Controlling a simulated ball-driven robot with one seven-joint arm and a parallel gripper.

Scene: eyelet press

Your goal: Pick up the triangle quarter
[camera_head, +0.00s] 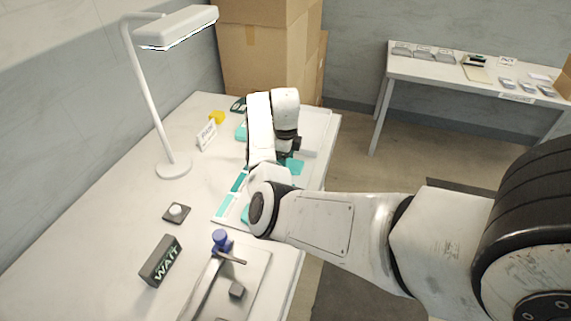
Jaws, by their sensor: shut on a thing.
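My gripper (289,158) is dark and points down over the right part of the white table, at the end of my white arm. It is shut on a teal piece (296,167), which shows just below and right of the fingers. My arm hides most of the grip, so the piece's full outline and its height above the table are unclear. Other teal pieces lie left of the gripper: one behind the arm (241,132), and strips on a pale board (225,207). I cannot tell their exact shapes.
A desk lamp (172,168) stands at the left. A black WAIT block (161,261), a button on a dark base (176,212) and a blue-knobbed press (221,240) are nearer. A white tray (318,122) lies at the far right. Cardboard boxes (262,50) stand behind.

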